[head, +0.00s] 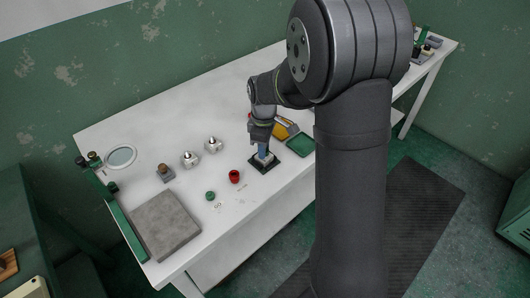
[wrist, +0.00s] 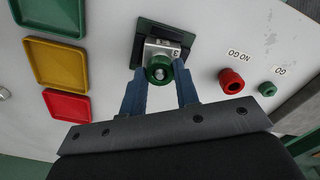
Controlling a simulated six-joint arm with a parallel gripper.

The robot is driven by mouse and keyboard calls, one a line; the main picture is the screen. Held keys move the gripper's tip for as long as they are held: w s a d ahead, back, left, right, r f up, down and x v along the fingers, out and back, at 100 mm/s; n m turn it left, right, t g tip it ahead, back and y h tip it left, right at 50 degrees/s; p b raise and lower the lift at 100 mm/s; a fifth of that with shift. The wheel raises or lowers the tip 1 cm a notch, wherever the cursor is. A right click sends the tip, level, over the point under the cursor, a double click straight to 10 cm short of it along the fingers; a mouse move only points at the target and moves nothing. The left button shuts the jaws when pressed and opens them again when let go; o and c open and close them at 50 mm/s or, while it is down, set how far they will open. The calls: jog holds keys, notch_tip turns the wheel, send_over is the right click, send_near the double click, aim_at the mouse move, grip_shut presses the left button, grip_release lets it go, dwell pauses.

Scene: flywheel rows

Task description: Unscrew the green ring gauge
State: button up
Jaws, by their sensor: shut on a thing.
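The green ring gauge (wrist: 159,68) sits on top of a metal block (wrist: 172,48) marked 3, between my fingertips. The block stands in a dark square fixture (wrist: 146,28) on the white bench, which also shows in the head view (head: 264,165). My gripper (wrist: 160,72) has its two blue fingers shut on the ring from both sides. In the head view my gripper (head: 263,152) points down over the fixture, and the ring is hidden there. The thread under the ring cannot be seen.
A red ring (wrist: 231,81) by a NO GO label and a small green round piece (wrist: 266,89) by a GO label stand nearby. Green (wrist: 83,18), yellow (wrist: 80,61) and red (wrist: 87,106) trays lie opposite. Metal parts (head: 190,159) and a grey plate (head: 164,224) are on the left.

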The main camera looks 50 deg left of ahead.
jog(key=o, duration=0.7)
jog(key=shift+r, duration=1.55)
jog(key=o, duration=0.5)
jog(key=c, duration=0.5)
jog(key=shift+o, duration=0.2)
